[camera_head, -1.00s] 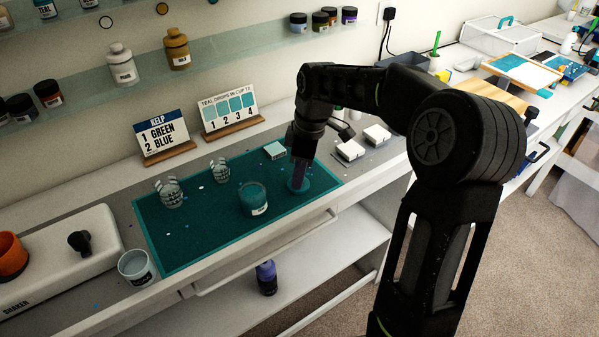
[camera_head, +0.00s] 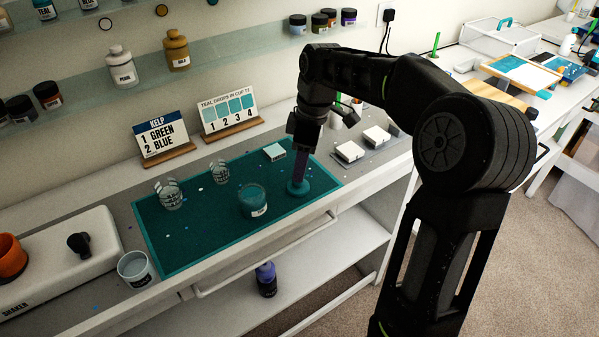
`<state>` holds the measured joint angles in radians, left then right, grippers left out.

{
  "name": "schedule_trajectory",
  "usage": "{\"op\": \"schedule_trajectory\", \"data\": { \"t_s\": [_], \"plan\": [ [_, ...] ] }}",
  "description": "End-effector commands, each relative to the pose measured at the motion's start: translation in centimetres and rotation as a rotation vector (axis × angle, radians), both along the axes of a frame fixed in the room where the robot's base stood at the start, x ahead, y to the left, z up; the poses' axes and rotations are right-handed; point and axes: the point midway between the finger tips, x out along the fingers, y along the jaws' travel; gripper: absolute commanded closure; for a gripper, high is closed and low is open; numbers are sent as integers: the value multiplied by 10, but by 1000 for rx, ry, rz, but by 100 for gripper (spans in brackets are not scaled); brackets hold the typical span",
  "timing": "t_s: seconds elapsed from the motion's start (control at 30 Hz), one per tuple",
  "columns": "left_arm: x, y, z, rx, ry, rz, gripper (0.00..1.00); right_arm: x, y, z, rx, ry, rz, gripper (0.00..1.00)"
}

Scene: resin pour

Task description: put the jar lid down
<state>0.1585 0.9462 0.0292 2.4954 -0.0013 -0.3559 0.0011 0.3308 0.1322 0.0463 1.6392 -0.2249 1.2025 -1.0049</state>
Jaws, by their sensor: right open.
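The jar lid (camera_head: 298,188) is a teal disc lying flat on the right part of the teal mat (camera_head: 180,250). My right gripper (camera_head: 300,172) points down right above the lid. Its jaws are open; the picture is too small to tell whether a fingertip still touches the lid. The open teal jar (camera_head: 253,201) with a white label stands on the mat, left of the lid. My left gripper is not in view.
Two clear cups (camera_head: 170,194) (camera_head: 219,172) stand on the mat's left half. A bucket (camera_head: 135,268) stands at the front left.

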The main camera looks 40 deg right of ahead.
Motion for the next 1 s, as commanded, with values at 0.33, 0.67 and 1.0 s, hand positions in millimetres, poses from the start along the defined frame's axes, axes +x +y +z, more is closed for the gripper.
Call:
{"op": "schedule_trajectory", "data": {
  "t_s": [0.33,0.67,1.0],
  "plan": [
    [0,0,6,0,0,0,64,-7,-7,69,-1,-2,0,56],
    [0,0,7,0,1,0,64,-9,-8,81,1,1,0,56],
    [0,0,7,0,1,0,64,-9,-8,80,0,0,0,56]
  ]
}}
